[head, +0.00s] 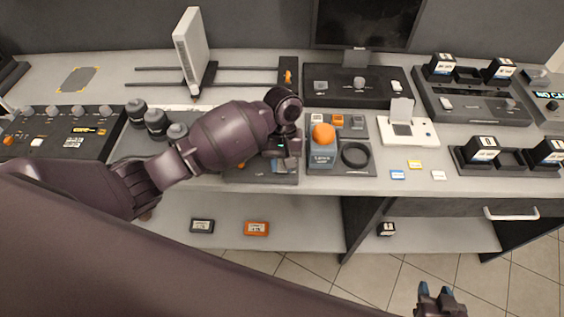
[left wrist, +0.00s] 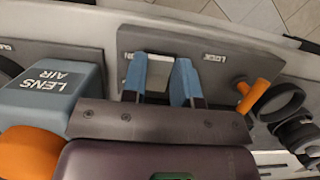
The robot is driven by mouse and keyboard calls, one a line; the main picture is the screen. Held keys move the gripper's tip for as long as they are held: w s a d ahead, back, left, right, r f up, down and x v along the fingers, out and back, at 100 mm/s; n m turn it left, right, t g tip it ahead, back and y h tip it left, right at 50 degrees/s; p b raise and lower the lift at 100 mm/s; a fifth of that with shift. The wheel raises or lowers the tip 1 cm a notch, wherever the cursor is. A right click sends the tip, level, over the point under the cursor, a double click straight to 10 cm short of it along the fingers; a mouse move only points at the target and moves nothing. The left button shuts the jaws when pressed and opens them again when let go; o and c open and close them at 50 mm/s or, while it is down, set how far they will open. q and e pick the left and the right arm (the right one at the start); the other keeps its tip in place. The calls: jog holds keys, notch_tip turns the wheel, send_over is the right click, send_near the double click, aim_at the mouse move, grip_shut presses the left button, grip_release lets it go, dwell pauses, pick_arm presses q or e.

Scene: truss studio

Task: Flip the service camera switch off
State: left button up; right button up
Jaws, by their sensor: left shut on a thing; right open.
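The dark switch panel (head: 245,176) lies on the bench below my left gripper (head: 282,166), which hides most of it in the head view. An orange lever (left wrist: 258,95) stands near "LOCK", to the right of the fingers. The switch's exact tilt is hard to tell. My right gripper (head: 440,295) is open and empty, low in front of the bench.
Right of the panel is a tray (head: 340,172) with the blue-grey "LENS AIR" bottle (head: 322,158) and a black ring (head: 355,154). Black lens-like cylinders (head: 155,124) stand to the left. A lower shelf (head: 290,232) holds small boxes. A white card device (head: 405,131) stands further right.

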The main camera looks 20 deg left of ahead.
pick_arm(q)
jog(key=o, duration=0.9)
jog(key=shift+r, duration=0.1)
jog(key=v, duration=1)
jog(key=shift+w+r, duration=0.15)
jog(key=shift+r, duration=0.2)
